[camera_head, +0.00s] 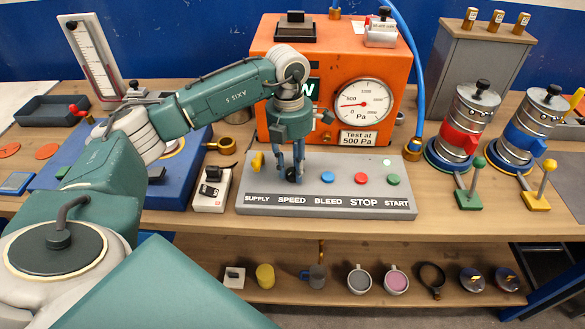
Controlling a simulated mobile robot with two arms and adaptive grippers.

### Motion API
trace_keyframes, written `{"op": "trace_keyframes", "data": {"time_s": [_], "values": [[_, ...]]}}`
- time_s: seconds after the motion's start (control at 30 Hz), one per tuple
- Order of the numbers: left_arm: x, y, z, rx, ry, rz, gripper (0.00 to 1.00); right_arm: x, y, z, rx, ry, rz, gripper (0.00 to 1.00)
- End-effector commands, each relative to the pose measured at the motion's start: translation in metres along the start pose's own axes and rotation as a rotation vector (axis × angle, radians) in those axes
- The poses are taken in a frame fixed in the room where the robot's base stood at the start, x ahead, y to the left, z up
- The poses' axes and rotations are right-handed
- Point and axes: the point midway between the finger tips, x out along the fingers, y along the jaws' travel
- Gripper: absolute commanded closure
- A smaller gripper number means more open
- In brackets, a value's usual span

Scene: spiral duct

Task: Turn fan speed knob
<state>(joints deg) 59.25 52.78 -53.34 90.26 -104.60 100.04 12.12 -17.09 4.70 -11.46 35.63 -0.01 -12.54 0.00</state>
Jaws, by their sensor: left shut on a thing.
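The grey control panel (330,190) stands at the front middle of the bench, with the labels SUPPLY, SPEED, BLEED, STOP and START along its front. My left arm reaches in from the left, and its gripper (291,175) points down above the SPEED label. It is shut on the dark fan speed knob (291,178). The fingers hide much of the knob, so I cannot tell its angle. A pressure gauge (361,107) on the orange box (279,37) behind reads near the low end. My right gripper is out of view.
Two metal canisters (467,115) (531,120) with levers stand at right. A small white device (211,190) lies left of the panel.

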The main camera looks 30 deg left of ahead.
Motion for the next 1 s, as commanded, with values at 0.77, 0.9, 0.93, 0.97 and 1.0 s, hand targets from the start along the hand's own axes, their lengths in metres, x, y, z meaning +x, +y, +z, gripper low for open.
{"op": "trace_keyframes", "data": {"time_s": [0.77,0.9,0.93,0.97,1.0], "values": [[0.000,0.001,0.000,0.425,0.031,0.000,0.98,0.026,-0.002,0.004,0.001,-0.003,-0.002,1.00],[0.000,0.001,0.000,0.441,0.032,0.000,0.98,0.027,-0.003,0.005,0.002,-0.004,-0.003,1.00],[0.000,0.001,0.000,0.442,0.032,0.000,0.98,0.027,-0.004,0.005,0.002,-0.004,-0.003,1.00],[0.000,0.001,0.000,0.443,0.032,0.000,0.98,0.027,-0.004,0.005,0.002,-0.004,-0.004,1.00],[0.000,0.001,0.000,0.444,0.032,0.000,0.98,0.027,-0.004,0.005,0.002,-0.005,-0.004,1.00]]}}
